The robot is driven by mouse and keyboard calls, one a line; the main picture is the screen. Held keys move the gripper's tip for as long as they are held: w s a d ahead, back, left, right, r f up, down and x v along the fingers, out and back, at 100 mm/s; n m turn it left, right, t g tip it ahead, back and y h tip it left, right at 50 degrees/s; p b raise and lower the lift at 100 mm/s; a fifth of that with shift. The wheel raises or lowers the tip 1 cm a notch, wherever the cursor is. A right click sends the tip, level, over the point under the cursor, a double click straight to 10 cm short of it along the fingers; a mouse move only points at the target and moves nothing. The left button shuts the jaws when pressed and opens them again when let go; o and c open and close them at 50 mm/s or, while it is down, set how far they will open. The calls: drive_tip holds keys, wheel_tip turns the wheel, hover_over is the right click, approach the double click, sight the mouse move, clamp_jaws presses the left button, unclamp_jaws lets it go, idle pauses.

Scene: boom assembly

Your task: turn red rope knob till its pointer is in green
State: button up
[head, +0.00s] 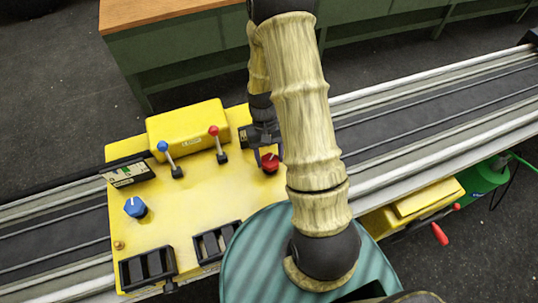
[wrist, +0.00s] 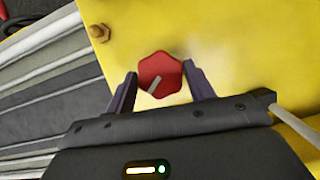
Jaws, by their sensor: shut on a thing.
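The red rope knob (head: 270,163) sits on the right part of the yellow panel in the head view, partly behind my arm. In the wrist view the red knob (wrist: 161,72) is six-sided, and its pale pointer line points down and left. My gripper (wrist: 160,88) has one dark finger on each side of the knob and is shut on it. In the head view my gripper (head: 262,152) is mostly hidden by my arm. A small black-framed display (head: 128,172) with pale and green marks stands at the panel's left; its reading is too small to tell.
The panel (head: 190,205) also carries a blue knob (head: 135,207), a blue-tipped lever (head: 170,160) and a red-tipped lever (head: 218,145). A raised yellow box (head: 188,127) stands behind the levers. A brass bolt (wrist: 98,32) is near the knob in the wrist view.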

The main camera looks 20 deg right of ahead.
drive_tip(key=m+y, duration=0.1)
drive_tip(key=m, duration=0.2)
drive_tip(key=m+t+y, duration=0.1)
drive_tip(key=m, duration=0.1)
drive_tip(key=shift+d+m, duration=0.15)
drive_tip(key=shift+m, duration=0.25)
drive_tip(key=o, duration=1)
drive_tip(key=shift+c, duration=0.2)
drive_tip(key=shift+r, duration=0.1)
drive_tip(key=b+v, duration=0.3)
drive_tip(key=v, duration=1.4)
drive_tip(key=shift+r, duration=0.1)
